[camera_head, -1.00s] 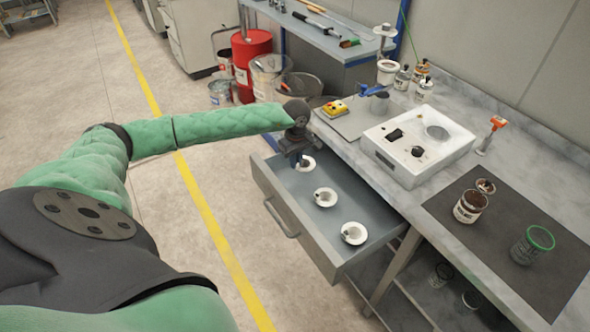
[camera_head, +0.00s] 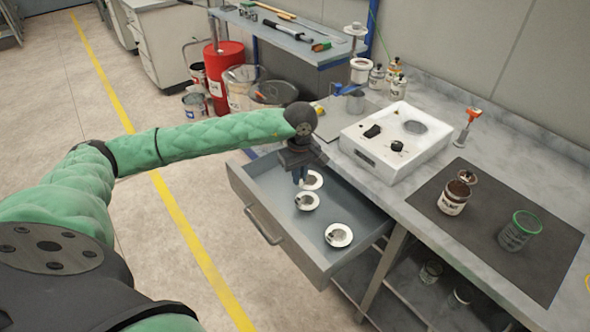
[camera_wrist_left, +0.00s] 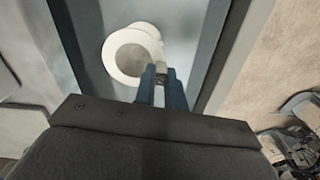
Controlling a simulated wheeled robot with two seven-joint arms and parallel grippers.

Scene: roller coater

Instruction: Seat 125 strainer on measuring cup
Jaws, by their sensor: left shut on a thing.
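My left gripper (camera_head: 299,176) is over the far part of the open drawer and shut on a white ring-shaped strainer (camera_head: 313,181). In the left wrist view, the blue fingers (camera_wrist_left: 160,86) meet the near edge of that strainer (camera_wrist_left: 112,52), which has a grey centre. Two similar white strainers, a middle one (camera_head: 307,201) and a near one (camera_head: 339,236), lie in the drawer. Their markings are too small to read. A cup with a green rim (camera_head: 515,233) stands on the dark mat; I cannot tell whether it is the measuring cup. My right gripper is out of view.
The open drawer (camera_head: 290,254) juts out from the grey bench. A white device (camera_head: 382,165) stands behind it. The dark mat (camera_head: 480,245) also holds a brown-filled can (camera_head: 453,201). An orange-topped tool (camera_head: 467,127) stands near the wall. Bare bench lies between device and mat.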

